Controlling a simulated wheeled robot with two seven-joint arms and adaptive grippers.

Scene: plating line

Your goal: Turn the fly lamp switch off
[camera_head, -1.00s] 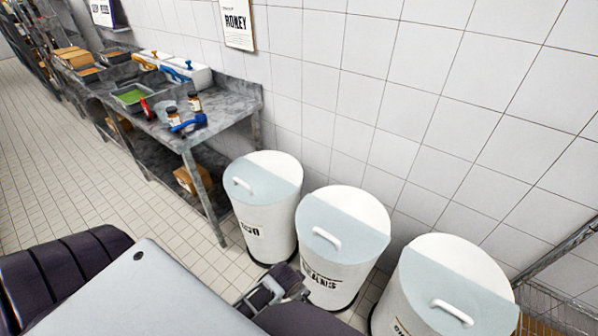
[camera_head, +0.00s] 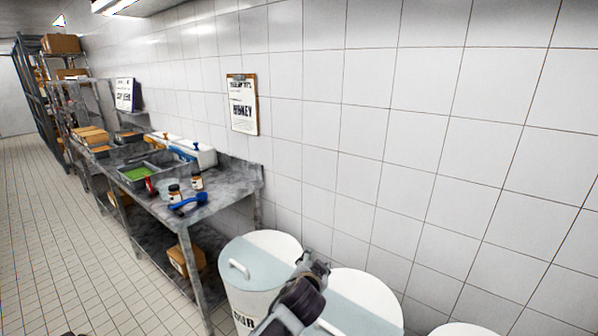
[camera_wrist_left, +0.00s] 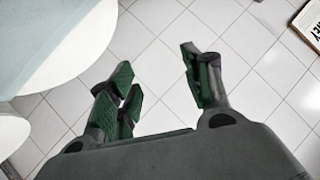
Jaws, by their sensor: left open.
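A lit lamp fixture (camera_head: 118,6) shows at the top left of the head view, cut by the frame edge. I cannot tell whether it is the fly lamp, and no switch can be made out. My left gripper (camera_head: 314,266) is in front of the tiled wall, over the white bins. In the left wrist view the same gripper (camera_wrist_left: 158,88) is open and empty, its green-padded fingers apart, with wall tiles beyond.
White lidded bins (camera_head: 262,246) stand along the wall below my left gripper. A steel table (camera_head: 232,186) with trays, jars and a blue tool is to the left. A clipboard sign (camera_head: 242,104) hangs on the wall. The floor aisle (camera_head: 40,200) at left is clear.

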